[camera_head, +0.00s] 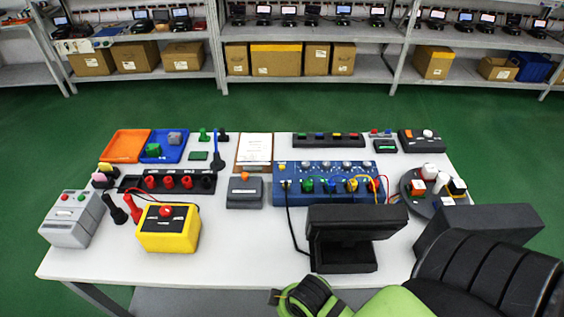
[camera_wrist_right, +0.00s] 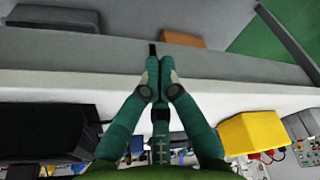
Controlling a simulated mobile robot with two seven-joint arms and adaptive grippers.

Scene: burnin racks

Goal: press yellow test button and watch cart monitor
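A yellow box (camera_head: 168,238) with a red round button (camera_head: 166,211) on top stands at the front left of the white table. In the right wrist view the yellow box (camera_wrist_right: 253,133) is right of the fingers. A black monitor-like unit (camera_head: 357,222) on a block stands at the front right, its screen side turned away or unlit. The same dark unit (camera_wrist_right: 45,133) seems to show at the left in the wrist view. My right gripper (camera_wrist_right: 159,62) has its green fingers together and empty, by the table's near edge. In the head view it (camera_head: 280,296) is partly cut off.
A blue panel (camera_head: 330,170) with knobs and coloured plugs stands mid-table, a cable hanging from it. A grey box (camera_head: 72,220) with buttons and red and black probes (camera_head: 133,208) stand left. Bare tabletop (camera_head: 245,240) lies between yellow box and monitor.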

